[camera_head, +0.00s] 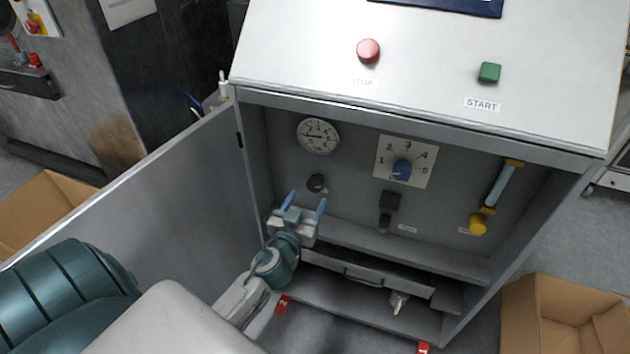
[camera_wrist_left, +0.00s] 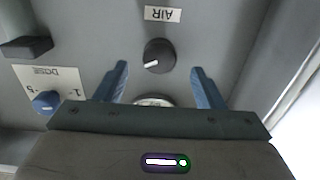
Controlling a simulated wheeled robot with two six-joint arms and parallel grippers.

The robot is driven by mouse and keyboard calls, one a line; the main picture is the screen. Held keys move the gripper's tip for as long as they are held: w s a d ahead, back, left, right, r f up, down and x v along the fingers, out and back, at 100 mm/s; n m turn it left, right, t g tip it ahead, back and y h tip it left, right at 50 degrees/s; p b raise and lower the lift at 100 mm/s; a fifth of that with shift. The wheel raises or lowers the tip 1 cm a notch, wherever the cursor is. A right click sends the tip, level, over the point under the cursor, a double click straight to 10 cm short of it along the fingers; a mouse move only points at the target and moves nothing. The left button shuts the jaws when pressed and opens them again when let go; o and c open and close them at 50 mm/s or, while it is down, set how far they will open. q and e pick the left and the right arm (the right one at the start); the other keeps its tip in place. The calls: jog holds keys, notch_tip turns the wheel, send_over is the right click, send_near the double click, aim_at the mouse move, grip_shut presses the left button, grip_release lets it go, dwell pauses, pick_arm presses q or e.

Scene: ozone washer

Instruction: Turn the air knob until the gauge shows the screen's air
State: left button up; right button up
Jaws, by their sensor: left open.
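The black air knob (camera_head: 317,183) sits on the cabinet's inner back panel, below the round white gauge (camera_head: 318,135). The gauge needle points left; its numbers are too small to read surely. In the left wrist view the knob (camera_wrist_left: 159,55) has a white pointer mark and an upside-down AIR label (camera_wrist_left: 162,14); the gauge (camera_wrist_left: 153,100) is mostly hidden behind the gripper. My left gripper (camera_head: 306,203) is open and empty, its blue fingers in front of and just below the knob, apart from it. Only the lower edge of the screen (camera_head: 450,4) shows, with no reading. My right gripper is not in view.
A blue dose knob (camera_head: 402,170) on a numbered plate, a black switch (camera_head: 388,205) and a yellow-ended tube (camera_head: 497,190) are to the right. An open door (camera_head: 150,190) flanks my left arm. A drawer (camera_head: 365,272) lies below. Stop (camera_head: 368,50) and START (camera_head: 489,72) buttons are above.

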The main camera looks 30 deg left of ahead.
aim_at(314, 188)
pick_arm(q)
jog(key=p+x, duration=0.1)
jog(key=x, duration=0.6)
jog(key=shift+d, duration=0.1)
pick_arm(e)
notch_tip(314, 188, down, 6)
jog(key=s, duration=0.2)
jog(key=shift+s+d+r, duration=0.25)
pick_arm(q)
jog(key=c, duration=1)
